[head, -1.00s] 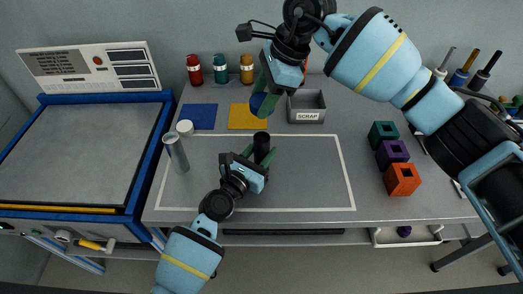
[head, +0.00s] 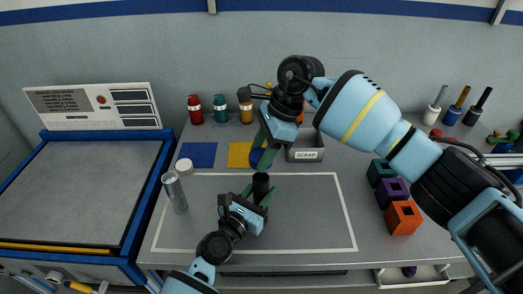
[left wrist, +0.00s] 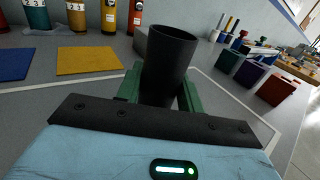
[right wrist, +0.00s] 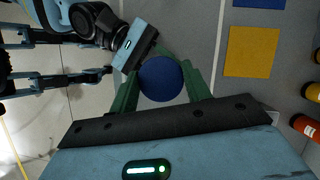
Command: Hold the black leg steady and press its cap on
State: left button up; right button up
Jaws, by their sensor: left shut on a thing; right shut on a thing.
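The black leg (head: 261,187) is an upright dark tube over the grey work area. My left gripper (head: 256,196) is shut on it from the front. In the left wrist view the leg (left wrist: 170,62) shows an open, uncovered top between the green fingers. My right gripper (head: 268,150) is shut on a round blue cap (head: 256,158) above and slightly behind the leg in the head view. The right wrist view shows the cap (right wrist: 160,79) from above, between the fingers, and it hides the leg. The cap and leg look apart.
A silver tube (head: 175,193) stands at left with a white round cap (head: 184,166) behind it. Blue (head: 199,155) and yellow (head: 238,154) mats and the scrap bin (head: 305,154) lie behind. Coloured blocks (head: 403,218) stand at right. The white-outlined area is mostly clear.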

aim_at(259, 178)
jog(key=shift+f, duration=0.15)
jog(key=shift+f, duration=1.85)
jog(key=shift+f, duration=1.3)
dwell(0.5)
jog(key=shift+r, duration=1.35)
jog(key=shift+f, duration=1.6)
dwell(0.3)
jog(key=o, duration=1)
